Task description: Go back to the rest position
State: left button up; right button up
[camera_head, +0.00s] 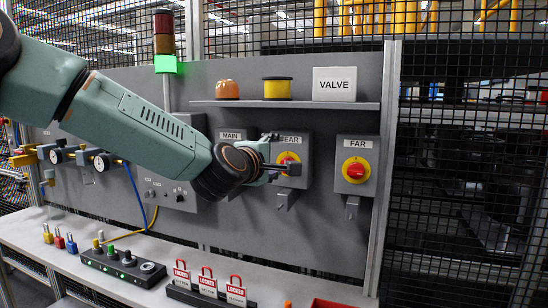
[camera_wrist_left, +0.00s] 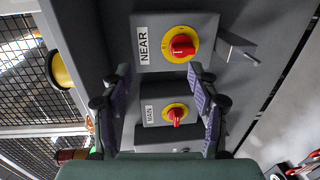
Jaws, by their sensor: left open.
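My left gripper (camera_head: 286,168) reaches in from the left and is in front of the NEAR switch box (camera_head: 304,147), hiding part of its label and red knob. In the left wrist view my gripper (camera_wrist_left: 160,70) is open, with nothing between its fingers. Past the fingers I see the NEAR box with its red knob on a yellow disc (camera_wrist_left: 182,46) and the MAIN box with its red knob (camera_wrist_left: 176,115). I cannot tell whether a finger touches the NEAR box. My right gripper is not in view.
The FAR switch box (camera_head: 357,165) is right of the gripper. A shelf (camera_head: 300,104) above holds a VALVE box (camera_head: 335,84), a yellow spool and an orange piece. Below, a bench (camera_head: 60,225) holds red padlock tags (camera_head: 208,283), a button box (camera_head: 122,267) and small coloured padlocks.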

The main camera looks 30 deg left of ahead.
pick_arm(q)
jog(key=s+d+f+m+g+h+b, duration=0.15)
jog(key=d+f+m, duration=0.3)
jog(key=f, duration=0.65)
jog(key=s+d+f+m+g+h+b, duration=0.1)
jog(key=s+d+f+m+g+b, duration=0.3)
jog(key=f, duration=0.6)
jog(key=s+d+f+m+g+h, duration=0.1)
jog(key=d+f+m, duration=0.1)
jog(key=f+m, duration=0.65)
jog(key=s+d+f+m+g+b, duration=0.1)
jog(key=s+f+g+b, duration=0.3)
jog(key=s+f, duration=1.3)
jog(key=s+d+f+m+g+b, duration=0.2)
jog(key=s+d+f+g+b, duration=0.2)
jog(key=s+f, duration=1.2)
notch_tip(320, 180, down, 3)
jog(key=shift+s+d+f+g, duration=0.2)
jog(key=shift+s+g, duration=0.2)
jog(key=shift+g, duration=0.75)
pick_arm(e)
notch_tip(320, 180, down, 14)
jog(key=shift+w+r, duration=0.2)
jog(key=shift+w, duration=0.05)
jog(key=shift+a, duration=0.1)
